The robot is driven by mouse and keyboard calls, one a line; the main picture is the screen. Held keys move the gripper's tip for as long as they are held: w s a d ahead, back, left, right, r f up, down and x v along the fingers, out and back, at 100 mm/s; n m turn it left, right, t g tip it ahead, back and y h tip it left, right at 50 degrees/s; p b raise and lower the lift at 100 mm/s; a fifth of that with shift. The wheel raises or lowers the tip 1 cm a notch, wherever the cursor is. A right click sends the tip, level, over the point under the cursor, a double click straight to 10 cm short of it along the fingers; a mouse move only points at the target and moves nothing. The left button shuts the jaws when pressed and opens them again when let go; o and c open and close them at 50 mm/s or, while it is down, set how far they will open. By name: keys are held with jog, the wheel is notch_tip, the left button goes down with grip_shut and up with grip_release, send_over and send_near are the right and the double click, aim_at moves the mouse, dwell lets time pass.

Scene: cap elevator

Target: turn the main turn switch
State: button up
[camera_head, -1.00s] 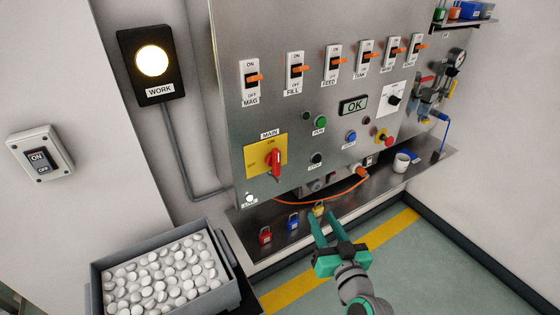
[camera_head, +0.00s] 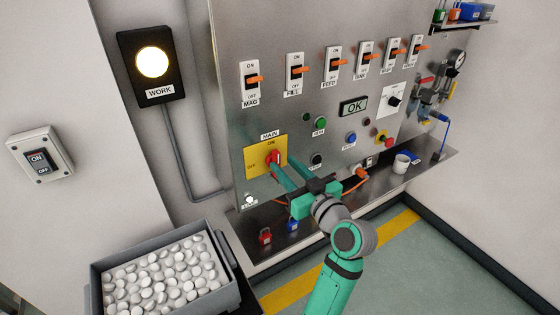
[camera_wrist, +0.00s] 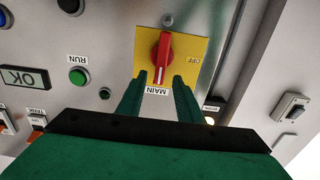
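The main turn switch is a red handle (camera_head: 270,156) on a yellow plate (camera_head: 252,160) marked ON at top and OFF at left, low on the panel's left side. The handle stands roughly upright, in line with ON. My gripper (camera_head: 277,172) is at the plate. In the upside-down wrist view, its open fingertips (camera_wrist: 160,77) lie on either side of the red handle's (camera_wrist: 163,50) lower end, with gaps showing. The ON mark is hidden there; OFF is at the right. Whether a finger touches the handle is unclear.
Green RUN button (camera_head: 320,122) and a black knob (camera_head: 317,159) sit right of the plate. A ledge (camera_head: 240,226) below holds a red padlock (camera_head: 265,236) and a blue one (camera_head: 293,225). A bin of white caps (camera_head: 237,276) stands at lower left. The WORK lamp (camera_head: 152,61) is lit.

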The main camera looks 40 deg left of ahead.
aim_at(278, 160)
jog(key=shift+x, duration=1.75)
grip_shut()
jog(key=shift+f, duration=0.1)
